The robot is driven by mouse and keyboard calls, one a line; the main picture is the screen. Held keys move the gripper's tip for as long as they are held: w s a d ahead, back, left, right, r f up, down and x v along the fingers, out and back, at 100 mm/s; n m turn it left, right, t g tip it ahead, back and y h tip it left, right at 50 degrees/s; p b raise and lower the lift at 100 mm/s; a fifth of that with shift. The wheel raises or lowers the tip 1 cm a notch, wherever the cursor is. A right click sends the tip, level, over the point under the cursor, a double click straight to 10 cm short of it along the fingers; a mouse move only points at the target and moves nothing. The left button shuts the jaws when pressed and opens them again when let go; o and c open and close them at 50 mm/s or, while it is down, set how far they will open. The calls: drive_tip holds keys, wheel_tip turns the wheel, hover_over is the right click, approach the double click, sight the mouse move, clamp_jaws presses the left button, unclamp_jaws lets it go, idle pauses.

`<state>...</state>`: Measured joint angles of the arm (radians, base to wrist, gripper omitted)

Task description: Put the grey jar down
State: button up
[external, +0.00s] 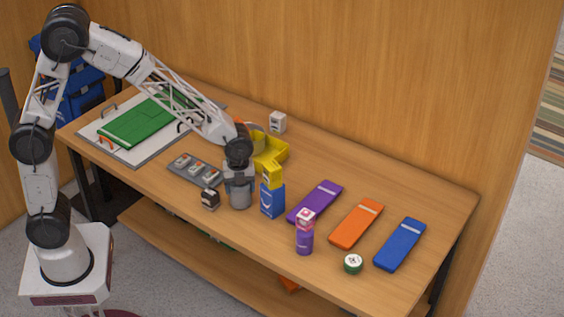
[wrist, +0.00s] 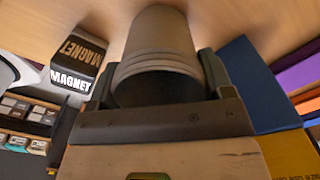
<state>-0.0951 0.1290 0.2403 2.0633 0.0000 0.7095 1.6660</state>
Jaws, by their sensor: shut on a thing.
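The grey jar (external: 239,196) is upright between the fingers of my gripper (external: 240,180) near the front middle of the table. In the wrist view the grey jar (wrist: 158,50) fills the space between the two fingers of my gripper (wrist: 158,85), which are shut on its sides. Its base is at or very close to the wooden table top; I cannot tell whether it touches. Part of the jar is hidden by the gripper.
A black magnet box (external: 210,199) stands close on the left; it also shows in the wrist view (wrist: 78,62). A grey tray (external: 183,175), yellow bin (external: 271,150) and purple can (external: 304,240) are nearby.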

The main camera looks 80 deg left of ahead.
drive_tip(key=o, duration=1)
drive_tip(key=shift+f, duration=0.1)
drive_tip(key=shift+c, duration=0.2)
wheel_tip(320, 180, up, 12)
idle(0.7)
drive_tip(key=shift+s+r, duration=0.1)
drive_tip(key=shift+r, duration=0.1)
